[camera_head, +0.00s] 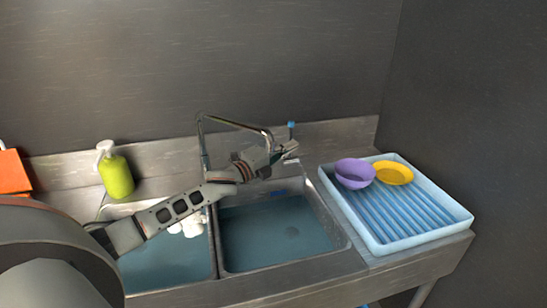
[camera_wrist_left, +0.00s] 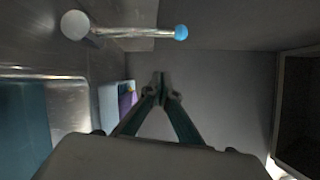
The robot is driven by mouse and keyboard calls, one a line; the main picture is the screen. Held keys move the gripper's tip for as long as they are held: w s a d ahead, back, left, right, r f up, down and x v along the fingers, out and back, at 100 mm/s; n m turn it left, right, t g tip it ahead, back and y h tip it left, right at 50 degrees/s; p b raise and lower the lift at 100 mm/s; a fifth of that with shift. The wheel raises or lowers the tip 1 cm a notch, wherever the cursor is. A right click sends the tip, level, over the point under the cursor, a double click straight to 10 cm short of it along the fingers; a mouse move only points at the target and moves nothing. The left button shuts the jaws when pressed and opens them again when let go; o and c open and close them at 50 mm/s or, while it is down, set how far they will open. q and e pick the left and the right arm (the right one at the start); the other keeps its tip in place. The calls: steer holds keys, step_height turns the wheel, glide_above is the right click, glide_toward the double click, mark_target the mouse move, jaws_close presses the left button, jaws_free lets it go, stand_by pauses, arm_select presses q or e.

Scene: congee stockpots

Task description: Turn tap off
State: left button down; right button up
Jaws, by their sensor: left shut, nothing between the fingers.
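The metal tap (camera_head: 240,124) stands at the back of the double sink, its spout reaching over the basins. A blue-tipped tap handle (camera_head: 291,126) rises to the right of the spout. In the left wrist view the handle (camera_wrist_left: 135,32) runs sideways from a round pale base to its blue tip, at the upper left. My left gripper (camera_head: 287,152) appears near the handle in the head view, just below the blue tip. In the left wrist view its fingers (camera_wrist_left: 160,84) are shut and empty, with the handle apart from them. Running water cannot be made out. My right gripper is not in view.
The right basin (camera_head: 275,232) and left basin look bluish inside; white items lie in the left one. A blue drying tray (camera_head: 450,219) holds a purple bowl (camera_head: 354,173) and a yellow one (camera_head: 394,172). A green soap bottle (camera_head: 116,175) stands at the back left.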

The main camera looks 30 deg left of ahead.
arm_select(q)
steer(key=v, duration=0.7)
steer(key=shift+s+a+r+b, duration=0.2)
steer(key=shift+a+b, duration=0.05)
steer(key=shift+b, duration=0.05)
